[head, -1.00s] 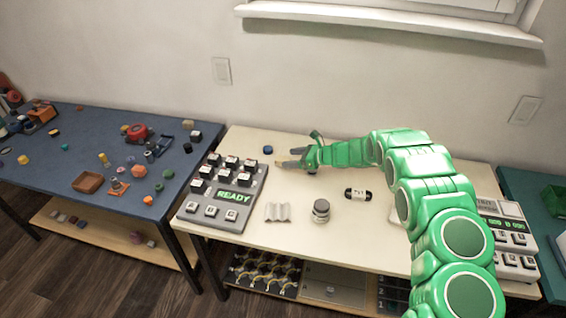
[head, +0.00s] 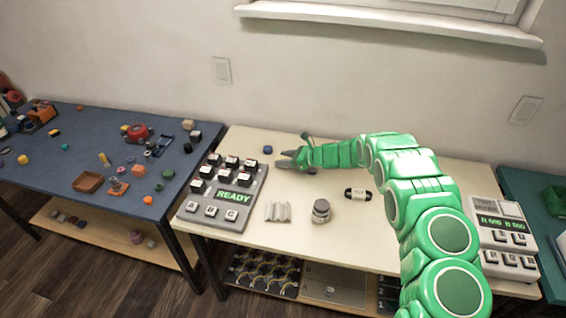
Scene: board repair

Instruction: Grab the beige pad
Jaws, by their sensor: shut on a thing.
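My gripper (head: 283,160) is at the back left of the cream workbench (head: 345,225), just right of the keyed grey console. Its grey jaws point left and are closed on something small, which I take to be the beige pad. The pad itself cannot be made out clearly against the cream top and between the jaws. How far the jaws are above the bench is hard to tell.
The grey console (head: 233,196) reads READY. A blue piece (head: 268,150) lies behind the jaws. A blue table (head: 60,165) with small parts stands left.

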